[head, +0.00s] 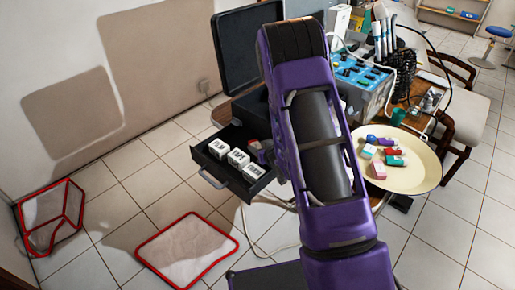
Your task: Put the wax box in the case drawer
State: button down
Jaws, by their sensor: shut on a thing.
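The case drawer (207,166) is a black drawer pulled out from the black case (247,110), left of my arm. Several white boxes with dark lettering (238,158) stand in a row in it. My gripper (262,151) is at the drawer's right end, largely hidden behind my purple arm. It is shut on a small reddish thing, apparently the wax box (267,145), of which only a sliver shows. Whether it touches the drawer floor cannot be told.
A round cream tray (424,178) on the right holds several small coloured boxes and tubes. A blue control unit (362,85) stands behind it. The case's lid (240,45) stands open. A chair (465,115) stands at right.

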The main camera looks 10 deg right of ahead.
jog(key=shift+w+f, duration=0.25)
jog(key=shift+f, duration=0.15)
jog(key=c, duration=0.7)
grip_release()
jog(key=shift+c, duration=0.2)
jog(key=shift+s+r, duration=0.25)
jog(key=shift+r, duration=0.1)
jog(key=p+v, duration=0.1)
jog(key=v, duration=1)
jog(key=shift+s, duration=0.2)
